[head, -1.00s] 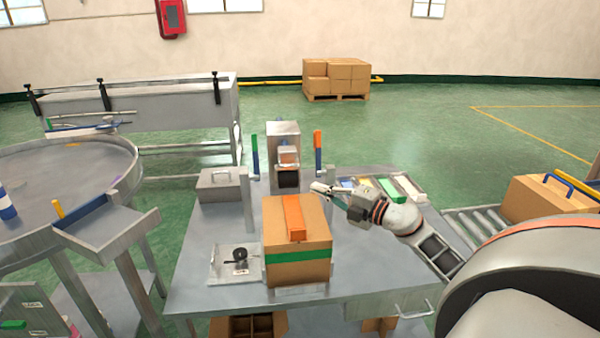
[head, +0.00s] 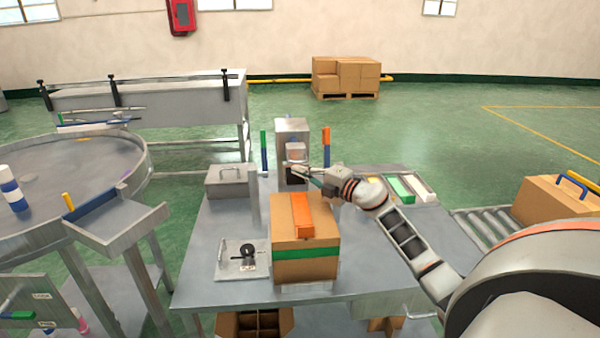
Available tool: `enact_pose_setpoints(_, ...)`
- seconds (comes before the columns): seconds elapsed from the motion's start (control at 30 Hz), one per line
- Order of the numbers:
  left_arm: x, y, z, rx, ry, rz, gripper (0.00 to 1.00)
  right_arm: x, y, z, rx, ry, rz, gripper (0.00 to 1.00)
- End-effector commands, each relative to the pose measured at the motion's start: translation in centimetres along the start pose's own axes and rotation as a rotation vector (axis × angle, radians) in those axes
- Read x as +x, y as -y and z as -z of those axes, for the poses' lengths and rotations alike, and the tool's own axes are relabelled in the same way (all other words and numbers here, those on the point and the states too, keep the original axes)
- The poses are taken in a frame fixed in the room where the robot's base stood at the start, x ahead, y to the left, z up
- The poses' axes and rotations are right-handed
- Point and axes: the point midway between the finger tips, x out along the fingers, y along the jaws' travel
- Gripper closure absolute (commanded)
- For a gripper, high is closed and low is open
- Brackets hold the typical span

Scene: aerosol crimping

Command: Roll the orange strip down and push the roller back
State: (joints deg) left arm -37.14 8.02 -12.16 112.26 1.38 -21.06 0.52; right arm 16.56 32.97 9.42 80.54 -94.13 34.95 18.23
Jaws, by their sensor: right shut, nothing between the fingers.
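A brown cardboard box (head: 306,258) stands on the metal table. The orange strip (head: 302,216) lies along its top from back to front, and a green band crosses its front face. My right gripper (head: 294,166) is shut and empty, above and behind the box, in front of the grey upright machine (head: 293,131). I cannot tell whether it touches the machine. The gripper partly hides the machine's lower front. I cannot clearly identify the roller. My left gripper is not in view.
A plate with a black knob-like part (head: 247,252) lies left of the box. A grey lidded metal box (head: 229,181) is behind it. Green and orange-blue uprights flank the machine. Coloured bars (head: 400,190) lie at the table's right. The table right of the box is clear.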

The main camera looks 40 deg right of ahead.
Motion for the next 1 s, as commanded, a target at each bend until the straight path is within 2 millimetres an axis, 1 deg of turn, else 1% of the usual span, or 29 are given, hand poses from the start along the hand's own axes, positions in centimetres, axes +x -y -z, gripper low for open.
enact_pose_setpoints(0.13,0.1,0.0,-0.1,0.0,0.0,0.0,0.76,0.4,0.0,-0.4,-0.001,0.001,-0.001,1.0)
enact_pose_setpoints(0.5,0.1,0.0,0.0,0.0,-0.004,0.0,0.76,0.5,-0.1,-0.5,-0.001,0.0,-0.001,1.0)
enact_pose_setpoints(0.57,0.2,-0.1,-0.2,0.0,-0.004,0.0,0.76,0.8,0.0,-0.8,-0.002,0.0,-0.003,1.0)
enact_pose_setpoints(0.8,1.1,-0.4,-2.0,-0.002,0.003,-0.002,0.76,2.9,0.2,-2.8,0.0,-0.001,-0.001,1.0)
enact_pose_setpoints(1.0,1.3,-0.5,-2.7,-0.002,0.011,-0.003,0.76,3.4,0.0,-3.6,-0.003,0.003,-0.001,1.0)
